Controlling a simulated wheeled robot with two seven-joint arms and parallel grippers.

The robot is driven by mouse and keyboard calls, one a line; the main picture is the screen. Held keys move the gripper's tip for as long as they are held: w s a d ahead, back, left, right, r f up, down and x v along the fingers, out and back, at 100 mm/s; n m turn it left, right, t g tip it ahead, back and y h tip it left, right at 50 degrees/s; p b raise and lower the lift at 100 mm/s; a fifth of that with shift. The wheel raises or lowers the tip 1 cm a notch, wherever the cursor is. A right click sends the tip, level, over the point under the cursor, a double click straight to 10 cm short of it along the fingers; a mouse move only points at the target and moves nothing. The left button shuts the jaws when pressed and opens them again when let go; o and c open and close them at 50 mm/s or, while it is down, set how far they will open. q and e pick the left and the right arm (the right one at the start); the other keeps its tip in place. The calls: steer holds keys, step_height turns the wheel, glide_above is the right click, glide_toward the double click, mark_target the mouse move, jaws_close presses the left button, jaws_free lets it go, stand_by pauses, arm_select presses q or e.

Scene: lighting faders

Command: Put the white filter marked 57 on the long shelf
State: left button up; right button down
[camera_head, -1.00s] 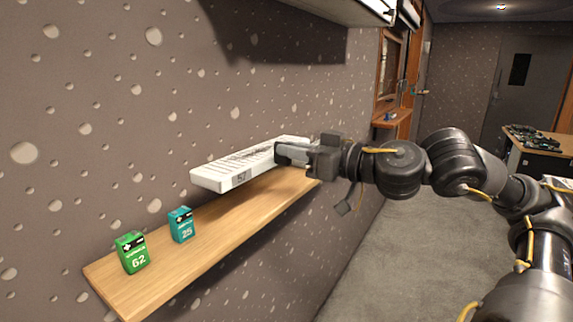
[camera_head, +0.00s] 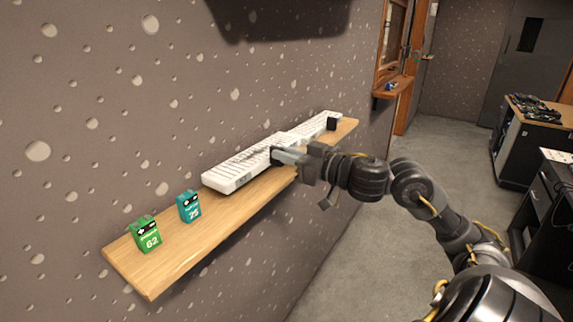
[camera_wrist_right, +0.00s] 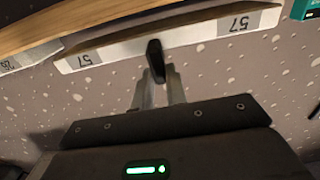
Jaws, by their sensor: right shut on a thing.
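The white filter marked 57 (camera_head: 236,174) is a long flat white bar. It lies level on or just over the long wooden shelf (camera_head: 165,268); I cannot tell whether it touches. My right gripper (camera_head: 283,155) is shut on its side facing the room. The right wrist view shows the filter (camera_wrist_right: 200,38), with two 57 labels, at the fingertips (camera_wrist_right: 158,62), and the shelf (camera_wrist_right: 70,22) beyond it. My left gripper is not in view.
A green box marked 62 (camera_head: 146,235) and a teal box marked 25 (camera_head: 188,207) stand on the shelf's near end. The shelf's front edge between is bare.

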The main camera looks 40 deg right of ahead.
step_height(320, 180, down, 2)
steer(key=shift+f, duration=0.2)
steer(key=c, duration=1.4)
jaws_free()
steer(key=p+v, duration=0.5)
steer(key=v, duration=0.7)
steer(key=shift+p, duration=0.4)
